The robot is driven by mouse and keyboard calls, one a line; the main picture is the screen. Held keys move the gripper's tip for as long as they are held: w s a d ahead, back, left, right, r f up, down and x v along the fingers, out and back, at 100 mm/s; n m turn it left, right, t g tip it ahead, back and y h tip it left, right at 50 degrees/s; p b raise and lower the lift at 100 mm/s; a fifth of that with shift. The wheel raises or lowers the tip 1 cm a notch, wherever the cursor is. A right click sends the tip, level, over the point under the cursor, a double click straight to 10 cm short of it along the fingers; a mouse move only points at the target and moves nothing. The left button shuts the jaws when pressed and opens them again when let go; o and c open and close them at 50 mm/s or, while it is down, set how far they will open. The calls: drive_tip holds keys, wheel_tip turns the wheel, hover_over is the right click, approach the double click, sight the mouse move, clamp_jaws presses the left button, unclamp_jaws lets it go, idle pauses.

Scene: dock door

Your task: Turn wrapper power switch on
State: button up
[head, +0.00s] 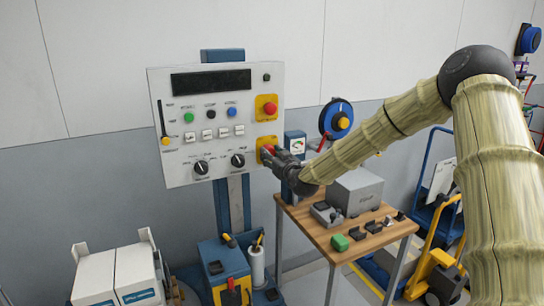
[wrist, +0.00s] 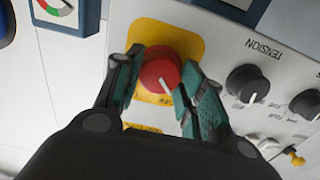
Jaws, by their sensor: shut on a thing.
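The wrapper's control panel (head: 185,130) is a white box on a blue post. At its lower right is a red rotary power switch (wrist: 158,76) with a white pointer line, on a yellow plate (wrist: 180,38). In the wrist view, my gripper (wrist: 160,88) has one finger on each side of the red knob and is shut on it. The knob's line points down and slightly right in that view. In the head view, my gripper (head: 270,154) covers most of the switch. The plate's lettering is partly hidden by my fingers.
A red emergency button (head: 270,108) sits above the switch. Two black knobs (head: 201,167) are to its left, one labelled tension. A gauge box (head: 296,144) is close on the right. A wooden table (head: 345,245) with small devices stands below my arm.

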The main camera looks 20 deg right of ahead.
drive_tip(key=shift+f+m+b, duration=0.1)
drive_tip(key=shift+m+b, duration=0.2)
drive_tip(key=shift+b, duration=0.1)
drive_tip(key=shift+d+m+b, duration=0.1)
drive_tip(key=shift+m+b, duration=7.8)
drive_tip(key=shift+m, duration=0.8)
drive_tip(key=o, duration=1)
